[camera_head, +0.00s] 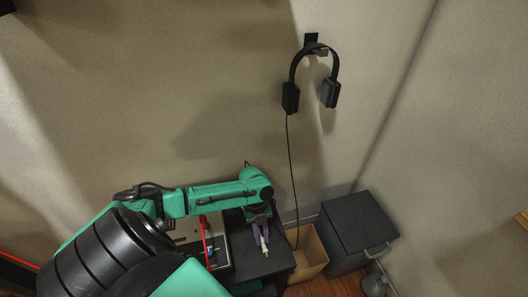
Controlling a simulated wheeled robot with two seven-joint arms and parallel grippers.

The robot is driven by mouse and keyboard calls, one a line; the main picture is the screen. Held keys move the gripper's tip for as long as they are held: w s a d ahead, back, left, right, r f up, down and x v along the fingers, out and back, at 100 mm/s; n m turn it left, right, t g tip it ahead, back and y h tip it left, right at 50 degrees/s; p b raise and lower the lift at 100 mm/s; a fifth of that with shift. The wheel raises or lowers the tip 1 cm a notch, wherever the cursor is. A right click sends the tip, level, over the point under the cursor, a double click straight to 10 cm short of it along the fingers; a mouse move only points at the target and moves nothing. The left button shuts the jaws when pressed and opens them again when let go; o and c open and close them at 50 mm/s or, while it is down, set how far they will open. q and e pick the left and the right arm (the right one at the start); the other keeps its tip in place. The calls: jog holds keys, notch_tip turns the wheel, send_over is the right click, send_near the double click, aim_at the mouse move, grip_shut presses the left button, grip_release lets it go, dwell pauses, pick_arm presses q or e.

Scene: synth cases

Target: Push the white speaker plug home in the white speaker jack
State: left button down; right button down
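My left gripper (262,238) hangs from the green arm over the dark table top, its purple-grey fingers pointing down. A small white piece (265,246), which looks like the white speaker plug, shows at the fingertips. It is too small to tell whether the fingers are closed on it or only beside it. A pale-topped device with a dark front (222,258) stands left of the gripper, partly hidden by my arm. A red cable and a blue plug (211,251) show on it. I cannot make out the white speaker jack. My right gripper is not in view.
Black headphones (331,92) hang from a wall hook, their cord running down behind the table. Right of the dark table (262,263) stand an open cardboard box (314,253) and a dark cabinet (352,226). A grey object (374,285) is on the wooden floor.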

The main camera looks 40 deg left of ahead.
aim_at(262, 239)
pick_arm(q)
jog(key=shift+r+p, duration=3)
jog(key=shift+r, duration=0.1)
jog(key=shift+f, duration=0.1)
